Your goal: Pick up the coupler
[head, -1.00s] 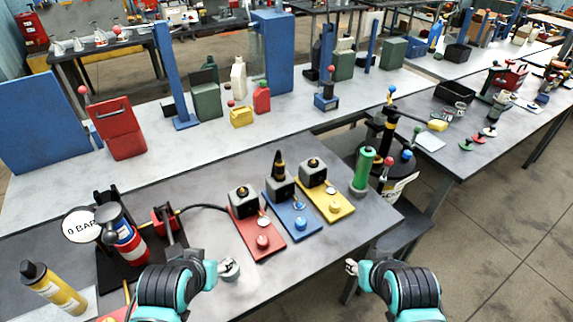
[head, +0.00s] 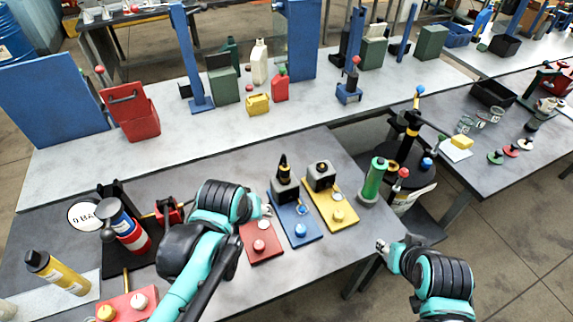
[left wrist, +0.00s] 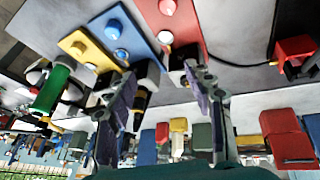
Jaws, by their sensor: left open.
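A tall black fitting with a yellow band (head: 283,168) stands upright on the grey block of the blue plate (head: 301,231). It may be the coupler, but I cannot be sure. The red plate (head: 262,243) is to its left and the yellow plate (head: 339,206) to its right. My left gripper reaches in over the red plate's block, which the arm mostly hides in the head view. In the left wrist view my left gripper (left wrist: 160,80) is open, its fingers apart near the grey blocks, with nothing clearly held. My right gripper (head: 384,245) is off the table's right side.
A green cylinder (head: 373,182) stands right of the yellow plate. A pump with a gauge (head: 83,216) and a yellow bottle (head: 57,272) are at the left. A back table (head: 170,155) holds cans and a red box (head: 130,112).

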